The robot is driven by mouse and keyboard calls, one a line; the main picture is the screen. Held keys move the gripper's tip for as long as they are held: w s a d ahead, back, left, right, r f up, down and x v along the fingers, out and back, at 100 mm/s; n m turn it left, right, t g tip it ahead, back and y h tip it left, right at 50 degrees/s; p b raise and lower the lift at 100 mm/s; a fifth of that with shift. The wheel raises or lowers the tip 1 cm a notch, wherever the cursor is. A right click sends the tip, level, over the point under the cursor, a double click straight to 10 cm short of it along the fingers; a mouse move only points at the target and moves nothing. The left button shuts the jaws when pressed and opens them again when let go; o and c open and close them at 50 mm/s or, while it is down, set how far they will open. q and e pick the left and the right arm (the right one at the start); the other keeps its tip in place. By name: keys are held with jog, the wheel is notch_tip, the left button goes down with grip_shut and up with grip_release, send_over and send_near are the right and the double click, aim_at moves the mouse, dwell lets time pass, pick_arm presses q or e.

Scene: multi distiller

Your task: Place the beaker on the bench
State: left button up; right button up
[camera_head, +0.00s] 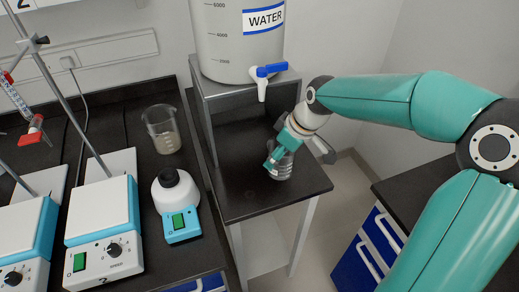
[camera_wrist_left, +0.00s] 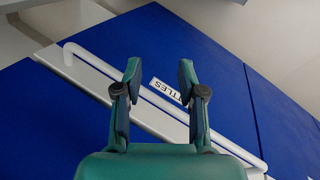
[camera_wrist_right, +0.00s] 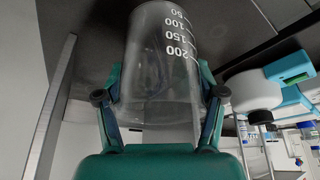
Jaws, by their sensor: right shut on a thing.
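A clear glass beaker (camera_head: 282,165) is at the small black side table (camera_head: 235,205) below the water tank's tap. My right gripper (camera_head: 278,158) is shut on it from above right. In the right wrist view the beaker (camera_wrist_right: 160,65) shows white volume marks and sits between the two fingers (camera_wrist_right: 162,100). I cannot tell whether its base touches the table top. A second beaker (camera_head: 162,130) stands on the black bench (camera_head: 140,95) at left. My left gripper (camera_wrist_left: 160,80) shows only in the left wrist view, open and empty, before a blue drawer front with a white handle.
A water tank (camera_head: 235,40) with a blue-and-white tap (camera_head: 266,78) stands on a raised shelf behind the beaker. A white device (camera_head: 178,205) and hotplate stirrers (camera_head: 103,225) occupy the bench. The side table's front is clear. Another bench with blue drawers (camera_head: 372,245) is at right.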

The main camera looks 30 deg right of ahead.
jog(key=w, duration=0.1)
jog(key=w+a, duration=0.1)
jog(key=w, duration=0.1)
jog(key=w+a+p, duration=0.1)
jog(key=w, duration=0.1)
jog(key=shift+a, duration=0.1)
jog(key=shift+f, duration=1.75)
jog(key=o, duration=1.2)
jog(key=v, duration=1.2)
